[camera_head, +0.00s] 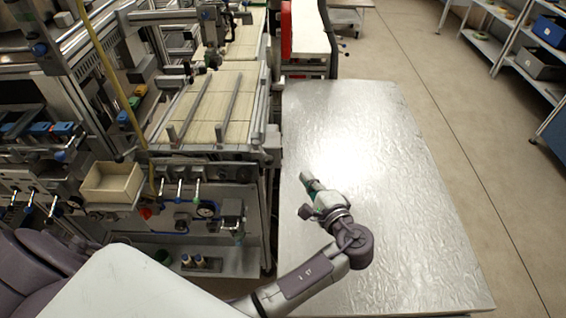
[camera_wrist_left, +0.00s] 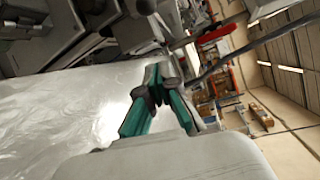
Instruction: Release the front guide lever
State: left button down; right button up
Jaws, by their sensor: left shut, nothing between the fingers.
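My left gripper (camera_head: 307,179) is shut and empty above the silver table, right of the machine and apart from it. Its green-sided fingers also show in the left wrist view (camera_wrist_left: 158,78), tips together. On the machine's front, several small levers (camera_head: 180,188) with coloured tips stand in a row below the belt deck. Two guide rails (camera_head: 218,110) lie along the belt, with small upright posts (camera_head: 172,136) at their front ends. I cannot tell which part is the front guide lever. My right gripper is not in view.
The silver table (camera_head: 400,200) is bare around my left arm. A cream open box (camera_head: 112,183) sits left of the levers. A red machine part (camera_head: 286,35) stands behind the table. Shelves (camera_head: 520,50) stand far right, across clear floor.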

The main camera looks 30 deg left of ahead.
aim_at(264, 153)
pick_arm(q)
jog(key=w+a+p, duration=0.3)
jog(key=a+p, duration=0.3)
jog(key=a, duration=0.3)
jog(key=shift+f, duration=0.3)
